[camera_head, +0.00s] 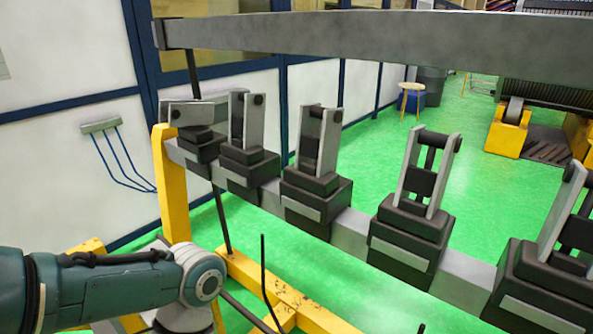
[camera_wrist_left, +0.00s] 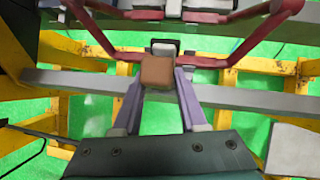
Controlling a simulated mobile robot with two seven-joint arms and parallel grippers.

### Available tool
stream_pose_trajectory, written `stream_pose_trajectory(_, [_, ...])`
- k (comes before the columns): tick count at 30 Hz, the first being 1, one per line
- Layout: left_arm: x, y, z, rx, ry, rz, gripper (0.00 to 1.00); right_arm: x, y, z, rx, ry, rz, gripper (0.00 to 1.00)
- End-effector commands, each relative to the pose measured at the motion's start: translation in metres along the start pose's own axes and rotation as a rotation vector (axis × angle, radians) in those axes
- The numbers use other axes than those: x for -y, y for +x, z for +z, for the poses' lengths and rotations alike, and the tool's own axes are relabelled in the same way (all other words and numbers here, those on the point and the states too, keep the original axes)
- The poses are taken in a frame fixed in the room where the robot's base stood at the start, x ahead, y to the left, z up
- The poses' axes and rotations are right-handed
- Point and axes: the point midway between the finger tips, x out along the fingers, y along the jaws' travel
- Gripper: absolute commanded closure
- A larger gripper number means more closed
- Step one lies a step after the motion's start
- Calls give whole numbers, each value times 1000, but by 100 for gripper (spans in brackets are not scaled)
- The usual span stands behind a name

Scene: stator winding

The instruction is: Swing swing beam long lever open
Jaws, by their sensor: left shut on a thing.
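A long grey beam (camera_head: 370,38) runs across the top of the head view, with a dark end block at its left end. A thin dark rod (camera_head: 220,218) slants down below that end. My left arm enters at the lower left, and its gripper is out of the head view. In the left wrist view my left gripper (camera_wrist_left: 158,82) is shut on a brown block-shaped end (camera_wrist_left: 157,72). I cannot tell whether this block belongs to the long lever. A red bent frame (camera_wrist_left: 215,60) lies just beyond it. My right gripper is not in view.
Several black clamps with grey upright plates (camera_head: 408,230) stand along a grey rail (camera_head: 350,233). A yellow frame (camera_head: 171,190) supports its left end. A thin black rod (camera_head: 265,270) stands near my left arm. Green floor (camera_head: 385,145) is open behind; a stool (camera_head: 411,97) stands far back.

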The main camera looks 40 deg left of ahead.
Motion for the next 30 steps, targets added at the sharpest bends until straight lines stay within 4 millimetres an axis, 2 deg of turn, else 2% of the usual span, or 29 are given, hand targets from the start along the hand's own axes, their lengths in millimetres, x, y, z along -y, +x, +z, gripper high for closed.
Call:
stream_pose_trajectory(1, [-4,-4,-7,-25,8,9,100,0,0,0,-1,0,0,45])
stream_pose_trajectory(28, [-4,-4,-7,-25,8,11,100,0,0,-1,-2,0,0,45])
stream_pose_trajectory(29, [-4,-4,-7,-25,8,11,56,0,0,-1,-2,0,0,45])
stream_pose_trajectory(30, [-4,-4,-6,-23,8,10,52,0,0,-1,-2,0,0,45])
